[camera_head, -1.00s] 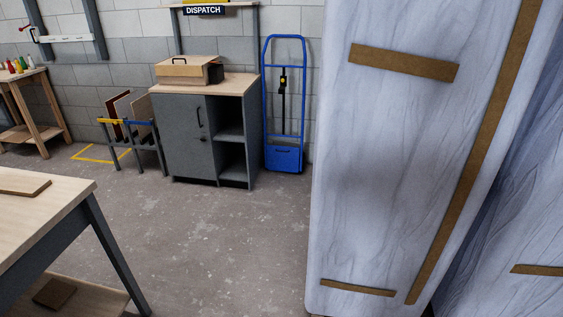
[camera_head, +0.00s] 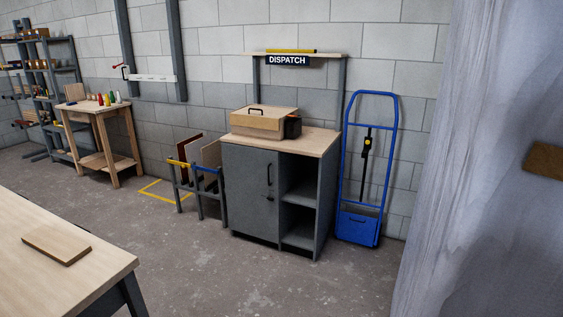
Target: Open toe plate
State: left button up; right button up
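A blue hand truck (camera_head: 367,165) stands upright against the grey block wall, just right of the dispatch cabinet. Its toe plate (camera_head: 357,228) is the blue panel at the bottom, and it appears folded up against the frame. A black strap with a yellow buckle runs down the middle of the frame. Neither of my grippers shows in the head view.
A grey cabinet (camera_head: 266,190) with a wooden top bears a wooden box (camera_head: 263,122). A rack with boards (camera_head: 197,170) stands left of it. A workbench (camera_head: 95,262) fills the lower left. A large pale panel (camera_head: 470,200) blocks the right. Floor between is clear.

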aim_at(355, 228)
jog(key=i+j, duration=0.1)
jog(key=i, duration=0.55)
jog(key=i+j, duration=0.1)
jog(key=i, duration=0.55)
jog(key=i+j, duration=0.1)
jog(key=i, duration=0.6)
